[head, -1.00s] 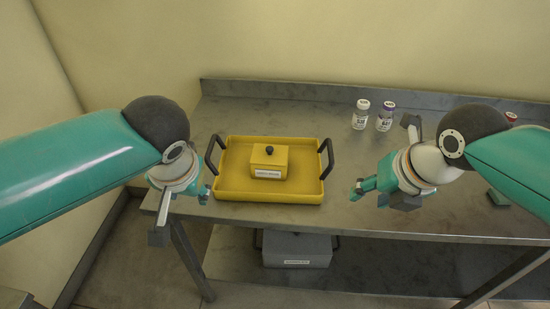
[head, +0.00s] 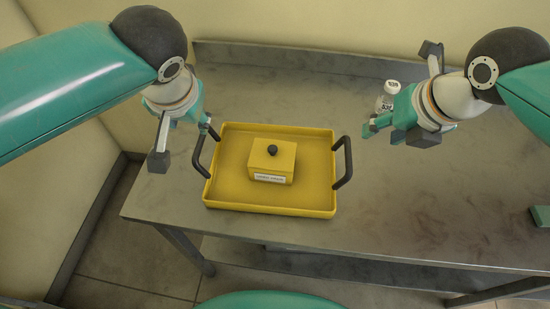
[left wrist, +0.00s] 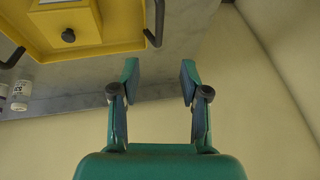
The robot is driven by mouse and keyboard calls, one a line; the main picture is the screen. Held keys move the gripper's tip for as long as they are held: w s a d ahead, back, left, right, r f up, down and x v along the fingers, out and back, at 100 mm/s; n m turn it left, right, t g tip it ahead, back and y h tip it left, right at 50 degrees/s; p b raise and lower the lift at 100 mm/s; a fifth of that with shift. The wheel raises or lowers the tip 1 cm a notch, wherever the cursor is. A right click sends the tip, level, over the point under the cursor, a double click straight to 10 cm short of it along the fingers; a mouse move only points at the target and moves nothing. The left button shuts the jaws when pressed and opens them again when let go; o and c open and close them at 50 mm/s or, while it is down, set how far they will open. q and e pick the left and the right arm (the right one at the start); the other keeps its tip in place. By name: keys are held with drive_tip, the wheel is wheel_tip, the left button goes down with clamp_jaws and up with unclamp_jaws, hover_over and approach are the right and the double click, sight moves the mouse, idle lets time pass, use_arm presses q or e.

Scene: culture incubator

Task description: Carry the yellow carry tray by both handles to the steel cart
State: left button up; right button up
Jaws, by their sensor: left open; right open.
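The yellow carry tray (head: 228,199) rests on the steel table, with a yellow lidded box (head: 271,163) with a dark knob inside it. Its left handle (head: 198,155) and right handle (head: 345,162) are dark loops at the two ends. My left gripper (head: 208,128) is open, just behind the left handle and apart from it. In the left wrist view the open fingers (left wrist: 160,80) are empty, and the tray (left wrist: 120,28) with one handle (left wrist: 155,25) shows beyond them. My right gripper (head: 368,128) is open and empty, right of and behind the right handle. I cannot make out the steel cart.
A white-capped vial (head: 388,92) stands behind my right gripper, partly hidden. A green block (head: 541,215) lies at the right edge. A wall (head: 290,30) closes off the back.

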sight(199, 143)
use_arm(q)
drive_tip(key=shift+s, duration=0.1)
use_arm(e)
drive_tip(key=shift+s+r, duration=0.1)
drive_tip(key=shift+s, duration=0.05)
use_arm(q)
drive_tip(key=x, duration=1.7)
drive_tip(key=shift+d, duration=0.1)
use_arm(e)
drive_tip(key=x, duration=1.7)
drive_tip(key=shift+d, duration=0.1)
use_arm(q)
drive_tip(key=shift+r, duration=0.1)
drive_tip(key=shift+c, duration=0.3)
use_arm(e)
drive_tip(key=shift+c, duration=0.3)
use_arm(q)
clamp_jaws()
use_arm(e)
clamp_jaws()
drive_tip(key=shift+r, duration=0.1)
